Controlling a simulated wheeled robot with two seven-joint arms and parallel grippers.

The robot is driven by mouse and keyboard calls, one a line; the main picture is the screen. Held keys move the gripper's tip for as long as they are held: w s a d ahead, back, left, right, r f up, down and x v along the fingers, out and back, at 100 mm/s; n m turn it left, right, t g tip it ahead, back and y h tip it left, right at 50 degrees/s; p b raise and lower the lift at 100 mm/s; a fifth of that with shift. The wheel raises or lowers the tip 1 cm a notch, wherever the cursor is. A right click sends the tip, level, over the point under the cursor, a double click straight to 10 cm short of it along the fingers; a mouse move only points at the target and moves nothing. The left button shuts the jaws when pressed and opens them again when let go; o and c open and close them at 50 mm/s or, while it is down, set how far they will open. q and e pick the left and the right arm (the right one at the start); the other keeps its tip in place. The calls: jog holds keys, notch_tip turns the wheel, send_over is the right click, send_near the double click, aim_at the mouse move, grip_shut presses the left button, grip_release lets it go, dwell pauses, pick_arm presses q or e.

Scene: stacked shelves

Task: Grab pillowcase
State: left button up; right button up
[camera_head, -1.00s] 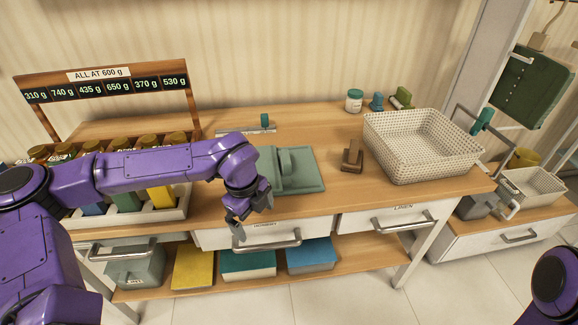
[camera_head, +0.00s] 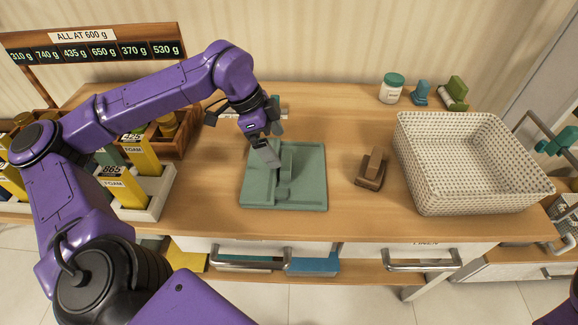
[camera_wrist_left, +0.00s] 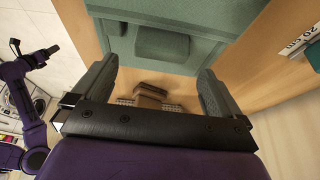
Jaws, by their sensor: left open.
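I cannot make out a pillowcase in either view. My left gripper (camera_head: 272,142) is open and hangs above the back part of a green flat board (camera_head: 310,193) with a raised green bar on it. In the left wrist view its two fingers (camera_wrist_left: 155,80) stand wide apart with nothing between them, and the green board (camera_wrist_left: 122,48) lies beyond them. The drawer with a partly hidden label (camera_head: 425,252) is under the right part of the table top and looks shut. My right gripper is out of view.
A white woven basket (camera_head: 475,205) stands on the table's right side. A brown wooden block (camera_head: 371,170) lies between board and basket. Yellow foam packs (camera_head: 122,187) stand in a tray at left. A white jar (camera_head: 391,90) and small green-blue items stand at the back.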

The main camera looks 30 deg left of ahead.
aim_at(284, 159)
pick_arm(q)
jog(key=x, duration=0.6)
jog(key=shift+w+a+f+p, duration=0.1)
jog(key=shift+f+p, duration=0.15)
jog(key=shift+p, duration=0.15)
jog(key=c, duration=1)
